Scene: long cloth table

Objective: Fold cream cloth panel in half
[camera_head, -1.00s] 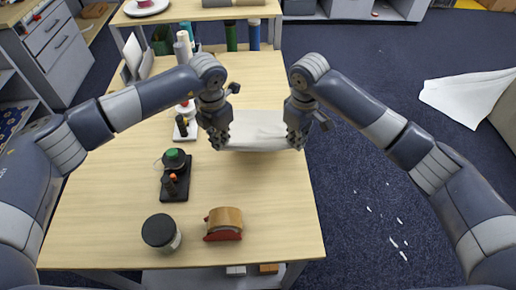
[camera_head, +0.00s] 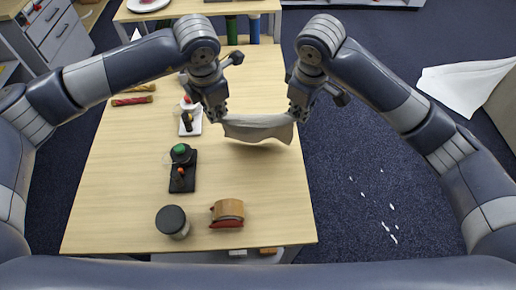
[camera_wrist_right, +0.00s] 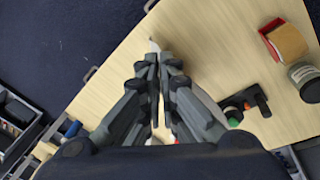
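The cream cloth panel (camera_head: 258,130) is stretched between my two grippers in the head view, sagging and hanging with a soft shadow on the wooden table (camera_head: 240,182). My left gripper (camera_head: 222,116) is shut on its left end. My right gripper (camera_head: 298,113) is shut on its right end, close to the table's right edge. In the right wrist view the right gripper's fingers (camera_wrist_right: 154,60) are together, with a small pale bit of cloth (camera_wrist_right: 153,46) at their tips. The rest of the cloth is hidden there.
Red and yellow rolls (camera_head: 132,95) lie at far left. The table's right front is clear.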

